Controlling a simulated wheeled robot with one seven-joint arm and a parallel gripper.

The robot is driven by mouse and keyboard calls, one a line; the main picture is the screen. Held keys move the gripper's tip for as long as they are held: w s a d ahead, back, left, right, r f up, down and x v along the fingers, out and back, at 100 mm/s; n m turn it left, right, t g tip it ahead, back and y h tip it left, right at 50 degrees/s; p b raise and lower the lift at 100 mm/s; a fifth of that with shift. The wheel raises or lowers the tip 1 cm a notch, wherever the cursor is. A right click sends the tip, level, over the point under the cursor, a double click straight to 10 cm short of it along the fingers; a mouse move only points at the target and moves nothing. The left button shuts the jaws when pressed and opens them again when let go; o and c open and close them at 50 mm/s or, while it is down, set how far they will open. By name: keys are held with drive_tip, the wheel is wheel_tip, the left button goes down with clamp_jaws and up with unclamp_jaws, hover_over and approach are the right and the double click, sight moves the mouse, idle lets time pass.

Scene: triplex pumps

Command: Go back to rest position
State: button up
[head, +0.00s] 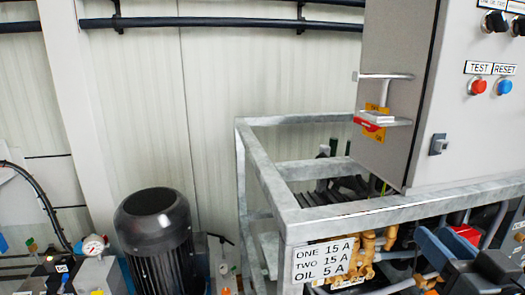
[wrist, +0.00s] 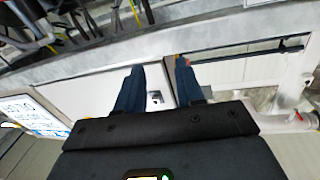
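My gripper (head: 443,240) shows at the lower right in the head view, in front of the metal frame and below the grey control cabinet. Its blue fingers also show in the wrist view (wrist: 158,67), spread apart with a clear gap between them. Nothing is held between the fingers. A pale panel with a small dark latch (wrist: 155,97) shows beyond the gap. The rest of my arm is mostly outside the head view.
The control cabinet (head: 397,95) carries TEST and RESET buttons. The galvanized frame (head: 350,213) bears a label plate (head: 322,261), with brass fittings (head: 372,244) close to my gripper. A black motor (head: 153,232) stands left. A pale wall (head: 225,80) is behind.

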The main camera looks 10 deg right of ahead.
drive_tip(key=s+a+f+g, duration=0.1)
drive_tip(key=s+a+f, duration=0.3)
drive_tip(key=s+f, duration=0.25)
drive_tip(key=s+a+f+g, duration=0.1)
drive_tip(key=s+a+f, duration=0.3)
drive_tip(key=s+f, duration=0.3)
drive_tip(key=s+a+n+g+y, duration=0.1)
drive_tip(key=s+a+n+y, duration=0.1)
drive_tip(key=s, duration=1.5)
drive_tip(key=shift+a+n, duration=0.3)
drive_tip(key=shift+a, duration=0.45)
clamp_jaws()
idle(1.0)
